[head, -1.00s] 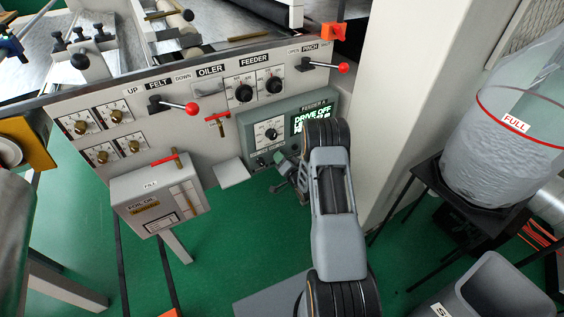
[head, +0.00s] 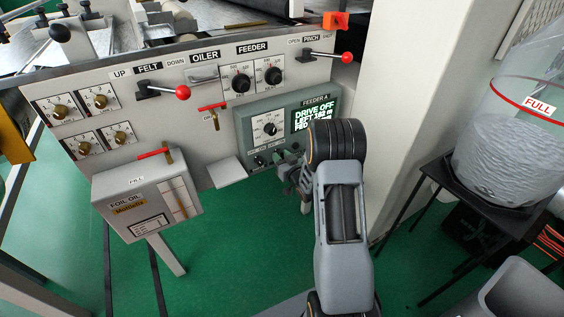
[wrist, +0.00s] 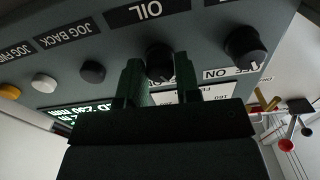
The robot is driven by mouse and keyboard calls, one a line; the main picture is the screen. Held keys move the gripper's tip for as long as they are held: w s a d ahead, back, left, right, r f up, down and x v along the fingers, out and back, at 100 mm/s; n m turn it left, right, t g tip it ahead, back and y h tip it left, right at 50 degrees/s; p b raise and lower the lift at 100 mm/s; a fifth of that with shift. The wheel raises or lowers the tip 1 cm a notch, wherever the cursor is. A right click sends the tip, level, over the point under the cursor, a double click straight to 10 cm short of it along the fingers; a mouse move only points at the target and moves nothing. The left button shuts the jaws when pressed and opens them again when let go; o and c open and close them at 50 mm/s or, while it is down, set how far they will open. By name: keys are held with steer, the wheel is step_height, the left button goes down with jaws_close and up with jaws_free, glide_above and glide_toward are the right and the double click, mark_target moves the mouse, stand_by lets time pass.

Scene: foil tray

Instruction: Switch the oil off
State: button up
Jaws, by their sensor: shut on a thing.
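The oil knob (wrist: 158,60) is a small black knob beside the OIL label (wrist: 148,11) on the Feeder A control box (head: 245,128). In the wrist view the two fingers of my gripper (wrist: 159,80) stand on either side of this knob, shut on it. The knob's pointer is hidden, so its setting cannot be told. In the head view my gripper (head: 293,165) is at the box's lower edge, partly hidden by my arm. The box's screen (head: 314,115) reads DRIVE OFF, with lines below partly covered by my arm.
Another black knob (wrist: 245,47) with an ON mark sits close beside my fingers. A black button (wrist: 93,71), a white button (wrist: 44,83) and a yellow button (wrist: 10,91) line the other side. A foil oil tank (head: 133,181) stands left; a white column (head: 390,110) stands right.

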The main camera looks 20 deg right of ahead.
steer(key=shift+n, duration=0.4)
steer(key=o, duration=0.9)
steer(key=shift+o, duration=0.2)
steer(key=s+d, duration=0.1)
steer(key=s, duration=1.2)
steer(key=shift+s+d+p, duration=0.25)
steer(key=shift+s+p, duration=0.05)
steer(key=shift+s, duration=0.05)
